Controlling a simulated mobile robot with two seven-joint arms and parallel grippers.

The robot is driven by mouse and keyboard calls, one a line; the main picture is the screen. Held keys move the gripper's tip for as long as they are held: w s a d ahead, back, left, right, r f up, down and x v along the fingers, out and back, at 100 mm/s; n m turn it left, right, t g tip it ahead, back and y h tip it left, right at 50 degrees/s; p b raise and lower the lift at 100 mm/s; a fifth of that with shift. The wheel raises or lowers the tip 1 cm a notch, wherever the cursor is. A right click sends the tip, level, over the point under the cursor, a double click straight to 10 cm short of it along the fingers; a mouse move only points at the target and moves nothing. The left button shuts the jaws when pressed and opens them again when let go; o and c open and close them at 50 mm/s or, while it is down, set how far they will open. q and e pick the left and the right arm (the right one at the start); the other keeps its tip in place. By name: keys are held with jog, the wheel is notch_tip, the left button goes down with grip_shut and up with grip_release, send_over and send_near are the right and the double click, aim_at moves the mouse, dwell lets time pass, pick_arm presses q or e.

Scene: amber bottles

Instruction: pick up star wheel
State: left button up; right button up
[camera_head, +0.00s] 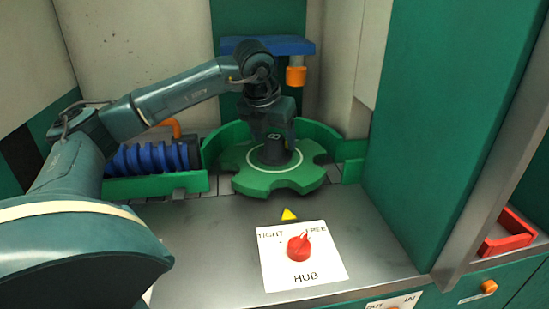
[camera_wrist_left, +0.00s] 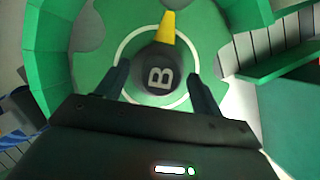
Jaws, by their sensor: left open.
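The green star wheel (camera_head: 277,178) lies flat in the head view, with rounded notches around its rim, a pale ring and a dark hub (camera_head: 273,152) at its middle. My left gripper (camera_head: 272,137) is directly above the hub. In the left wrist view, the star wheel (camera_wrist_left: 112,48) fills the upper middle, and the hub (camera_wrist_left: 158,77) shows a letter B and a yellow mark beside it. The left gripper (camera_wrist_left: 158,80) is open there, its fingers on either side of the hub; I cannot tell whether they touch it. My right gripper is not in view.
A curved green guide (camera_head: 318,133) stands behind the star wheel. A blue screw (camera_head: 150,158) lies to its left. A blue arm with an orange knob (camera_head: 296,75) hangs above. In front is a HUB plate (camera_head: 275,270) with a red knob (camera_head: 299,246). A green panel (camera_head: 440,130) stands right.

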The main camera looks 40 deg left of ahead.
aim_at(273, 137)
pick_arm(q)
jog(key=shift+c, duration=0.2)
jog(key=c, duration=1.2)
jog(key=shift+r, duration=0.15)
notch_tip(273, 137, up, 10)
